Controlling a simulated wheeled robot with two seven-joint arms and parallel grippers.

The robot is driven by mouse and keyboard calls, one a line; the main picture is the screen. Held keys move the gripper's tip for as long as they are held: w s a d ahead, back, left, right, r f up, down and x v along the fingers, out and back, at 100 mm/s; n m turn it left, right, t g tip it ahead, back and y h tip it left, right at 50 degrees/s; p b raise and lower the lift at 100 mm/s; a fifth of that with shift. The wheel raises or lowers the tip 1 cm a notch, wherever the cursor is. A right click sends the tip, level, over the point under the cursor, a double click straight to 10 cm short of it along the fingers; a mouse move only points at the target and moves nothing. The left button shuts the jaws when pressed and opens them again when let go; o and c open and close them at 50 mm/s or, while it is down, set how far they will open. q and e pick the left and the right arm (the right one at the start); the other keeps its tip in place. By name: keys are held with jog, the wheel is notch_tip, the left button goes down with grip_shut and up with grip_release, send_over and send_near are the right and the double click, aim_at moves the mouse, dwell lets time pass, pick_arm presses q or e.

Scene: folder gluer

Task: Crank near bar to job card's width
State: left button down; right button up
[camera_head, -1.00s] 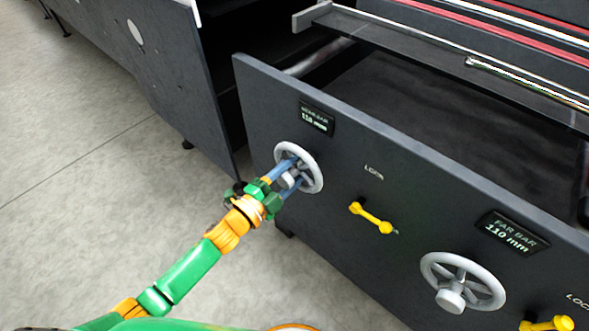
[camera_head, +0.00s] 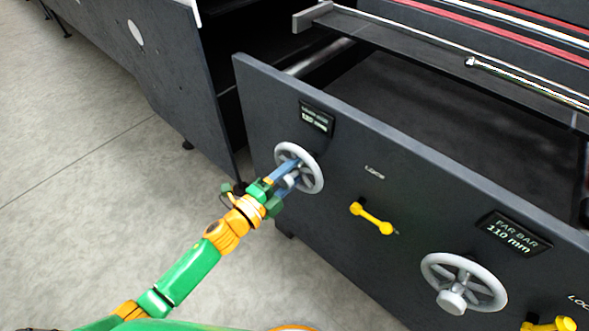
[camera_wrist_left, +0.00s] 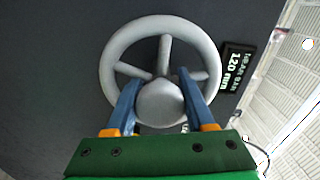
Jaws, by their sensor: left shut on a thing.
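The near-bar handwheel (camera_head: 309,160) is a grey spoked wheel on the dark front panel. It fills the middle of the left wrist view (camera_wrist_left: 112,53). The job card is not seen. My right gripper is not in view.
A yellow lock lever (camera_head: 371,217) is right of the near wheel. The far-bar wheel (camera_head: 463,283), its display (camera_head: 513,233) reading 110 mm, and another yellow lever (camera_head: 548,325) are further right. Rails (camera_head: 440,45) run above the panel. Floor at left is clear.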

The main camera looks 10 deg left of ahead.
aim_at(281, 183)
pick_arm(q)
jog(key=shift+c, duration=1.4)
grip_release()
jog(key=v, duration=0.7)
